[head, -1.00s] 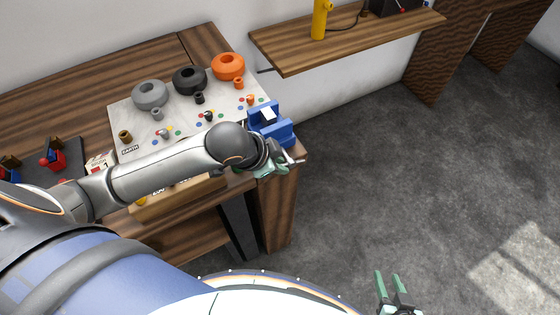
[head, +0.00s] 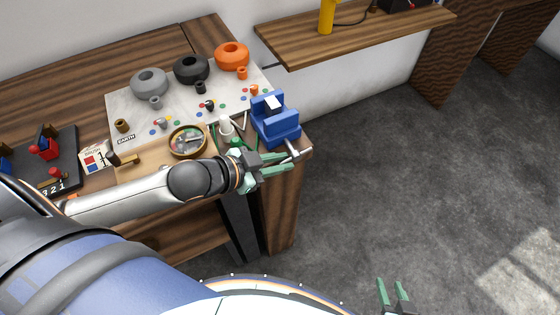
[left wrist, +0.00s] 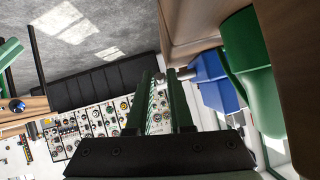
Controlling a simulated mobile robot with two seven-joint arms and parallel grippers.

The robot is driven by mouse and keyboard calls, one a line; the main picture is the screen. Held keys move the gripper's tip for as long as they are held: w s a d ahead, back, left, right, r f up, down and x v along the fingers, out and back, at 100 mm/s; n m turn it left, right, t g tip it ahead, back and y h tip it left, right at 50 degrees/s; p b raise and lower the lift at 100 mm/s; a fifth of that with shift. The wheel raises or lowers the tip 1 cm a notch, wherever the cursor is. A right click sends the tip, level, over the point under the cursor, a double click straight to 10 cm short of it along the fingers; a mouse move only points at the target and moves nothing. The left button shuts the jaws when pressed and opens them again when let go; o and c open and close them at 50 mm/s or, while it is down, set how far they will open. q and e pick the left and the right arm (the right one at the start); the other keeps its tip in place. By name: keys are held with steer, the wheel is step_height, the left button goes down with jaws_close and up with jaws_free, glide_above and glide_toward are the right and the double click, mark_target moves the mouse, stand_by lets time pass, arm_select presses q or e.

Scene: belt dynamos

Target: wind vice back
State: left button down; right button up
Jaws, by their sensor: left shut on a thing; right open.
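The blue vice (head: 275,122) stands at the right end of the wooden bench. Its silver handle (head: 292,149) sticks out at the front, low on the vice. My left gripper (head: 286,162) is shut on the vice handle, with the green fingers at the bench's front right corner. In the left wrist view the two fingers (left wrist: 168,100) point away from the camera, and the silver screw end shows beside the blue vice (left wrist: 218,88). The exact grip is partly hidden. My right gripper (head: 393,292) is open and empty over the floor at the bottom right.
A pale board (head: 180,110) with grey, black and orange rings lies on the bench left of the vice. A round bowl (head: 188,141) and a white-capped green thing (head: 226,127) stand near my left wrist. A wall shelf (head: 350,35) is behind. The floor at right is clear.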

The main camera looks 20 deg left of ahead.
stand_by(0.3)
arm_select(q)
steer(key=c, duration=0.9)
jaws_free()
steer(key=shift+p+v, duration=1.95)
steer(key=shift+v, duration=4.3)
